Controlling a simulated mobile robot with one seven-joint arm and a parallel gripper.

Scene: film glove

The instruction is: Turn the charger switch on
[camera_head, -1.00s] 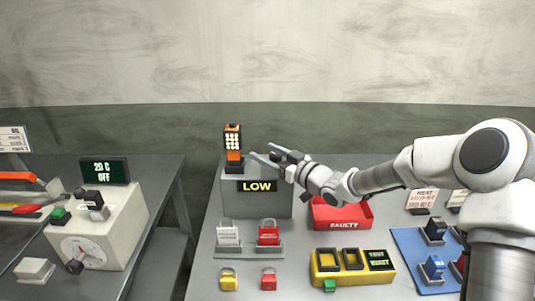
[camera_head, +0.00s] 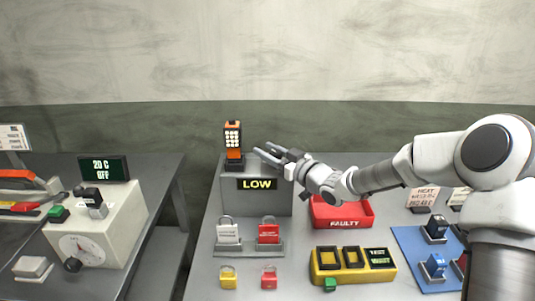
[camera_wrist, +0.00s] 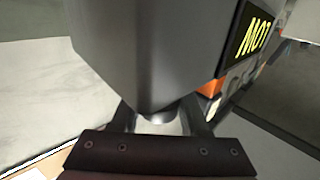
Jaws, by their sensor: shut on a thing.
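The charger is a grey box (camera_head: 255,204) with a yellow LOW display (camera_head: 257,185). An orange device with lit cells (camera_head: 233,138) stands upright in a dark base on its top left. My gripper (camera_head: 261,151) reaches in from the right, with its fingertips over the charger's top, just right of that base. The wrist view shows the charger's side (camera_wrist: 150,50) close and upside down, hiding the fingertips. The fingers are apart around something, but I cannot make out what. A small pale rounded part shows between them in the wrist view. I cannot make out the charger switch.
A red FAULTY tray (camera_head: 343,213) lies right of the charger, below my arm. Padlocks (camera_head: 228,231) and a yellow box (camera_head: 352,268) sit in front. A blue mat (camera_head: 410,262) with blocks is at right. A separate table at left carries a white 20 C OFF unit (camera_head: 115,225).

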